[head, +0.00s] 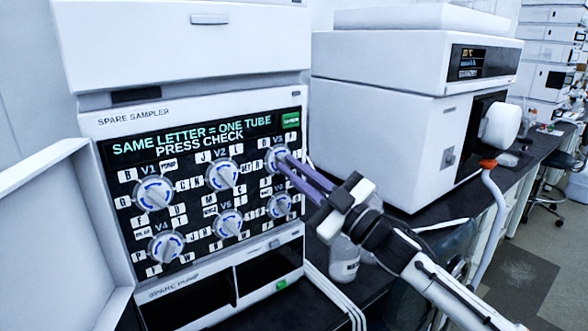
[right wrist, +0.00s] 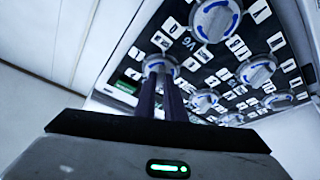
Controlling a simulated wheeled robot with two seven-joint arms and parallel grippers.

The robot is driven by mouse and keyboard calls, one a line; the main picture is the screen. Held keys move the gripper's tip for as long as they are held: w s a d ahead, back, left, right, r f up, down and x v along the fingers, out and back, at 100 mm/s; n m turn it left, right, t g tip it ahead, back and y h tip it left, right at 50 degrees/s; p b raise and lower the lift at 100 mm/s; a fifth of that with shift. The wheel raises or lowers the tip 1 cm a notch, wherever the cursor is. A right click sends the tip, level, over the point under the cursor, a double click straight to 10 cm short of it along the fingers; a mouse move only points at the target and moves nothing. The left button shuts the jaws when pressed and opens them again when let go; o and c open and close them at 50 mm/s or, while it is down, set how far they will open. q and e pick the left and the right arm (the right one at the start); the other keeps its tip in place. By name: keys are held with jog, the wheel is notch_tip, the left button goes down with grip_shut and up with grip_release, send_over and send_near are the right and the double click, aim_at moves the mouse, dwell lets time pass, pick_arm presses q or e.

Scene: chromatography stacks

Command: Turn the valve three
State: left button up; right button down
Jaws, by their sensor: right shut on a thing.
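Valve V3 (head: 275,157) is a round light-grey knob at the top right of the black panel (head: 118,160) on the white sampler. My right gripper (head: 286,163) comes in from the right, its long purple-grey fingers shut on valve V3. In the right wrist view the fingers (right wrist: 168,90) run up to the V3 knob (right wrist: 158,66), whose lower part they hide. How the V3 pointer is turned cannot be made out. My left gripper is not in view.
Valves V1 (head: 153,193), V2 (head: 222,175), V4 (head: 165,247), V5 (head: 227,222) and V6 (head: 279,205) share the panel; V6 is close below the fingers. A green button (head: 290,120) is above V3. A bottle (head: 344,258) stands beside the sampler.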

jog(key=c, duration=1.8)
grip_release()
jog(key=shift+c, duration=0.2)
jog(key=b+v, duration=0.1)
jog(key=v, duration=0.9)
jog(key=shift+b, duration=0.3)
jog(key=shift+s+d+f, duration=0.1)
